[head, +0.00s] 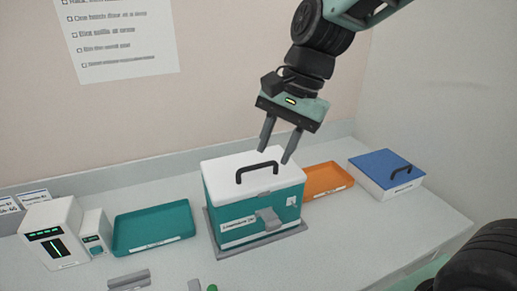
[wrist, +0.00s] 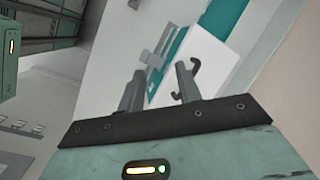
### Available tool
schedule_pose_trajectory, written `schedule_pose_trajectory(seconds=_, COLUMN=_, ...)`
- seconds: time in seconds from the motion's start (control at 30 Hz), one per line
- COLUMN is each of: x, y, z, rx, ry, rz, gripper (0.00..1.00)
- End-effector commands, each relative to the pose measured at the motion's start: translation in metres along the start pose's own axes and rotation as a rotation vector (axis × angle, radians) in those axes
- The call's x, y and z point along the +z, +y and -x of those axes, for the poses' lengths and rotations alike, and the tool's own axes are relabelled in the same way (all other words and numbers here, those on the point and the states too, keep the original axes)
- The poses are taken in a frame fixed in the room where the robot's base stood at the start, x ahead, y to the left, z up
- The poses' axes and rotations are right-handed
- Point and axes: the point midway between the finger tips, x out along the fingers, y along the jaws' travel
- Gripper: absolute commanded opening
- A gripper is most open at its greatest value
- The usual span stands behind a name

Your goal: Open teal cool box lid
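The teal cool box (head: 228,213) stands on the counter in the middle of the head view. Its white lid (head: 220,171) looks shut, with a black handle (head: 258,169) on top and a grey latch (head: 268,218) on the front. My gripper (head: 276,156) is open and empty, with its fingers pointing down near the lid handle. In the wrist view, my gripper (wrist: 157,88) shows with its fingers apart. The white lid (wrist: 200,58) and the teal side (wrist: 222,18) lie beyond them. I cannot tell the exact gap between fingers and handle.
A teal tray (head: 154,230) lies left of the box, with white devices (head: 53,235) further left. An orange tray (head: 326,180) and a blue-lidded box (head: 386,169) stand to the right. Small grey pieces (head: 130,279) lie at the front. The wall rises behind the counter.

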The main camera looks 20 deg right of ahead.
Motion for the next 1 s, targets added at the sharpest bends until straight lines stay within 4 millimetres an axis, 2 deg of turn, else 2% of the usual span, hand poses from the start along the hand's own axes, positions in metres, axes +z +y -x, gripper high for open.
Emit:
schedule_pose_trajectory(seconds=0.03, x=-0.024, y=-0.008, z=0.025, rx=-0.04, ry=-0.001, rz=-0.172, gripper=0.34)
schedule_pose_trajectory(seconds=0.13, x=-0.059, y=-0.014, z=0.055, rx=-0.104, ry=-0.016, rz=-0.448, gripper=0.34)
schedule_pose_trajectory(seconds=0.23, x=-0.079, y=-0.015, z=0.073, rx=-0.14, ry=-0.03, rz=-0.609, gripper=0.34)
schedule_pose_trajectory(seconds=0.33, x=-0.087, y=-0.015, z=0.077, rx=-0.154, ry=-0.036, rz=-0.673, gripper=0.34)
schedule_pose_trajectory(seconds=0.47, x=-0.087, y=-0.017, z=0.064, rx=-0.153, ry=-0.039, rz=-0.679, gripper=0.34)
schedule_pose_trajectory(seconds=0.57, x=-0.086, y=-0.019, z=0.047, rx=-0.149, ry=-0.039, rz=-0.677, gripper=0.34)
schedule_pose_trajectory(seconds=1.0, x=-0.088, y=-0.033, z=-0.044, rx=-0.149, ry=-0.038, rz=-0.675, gripper=0.34)
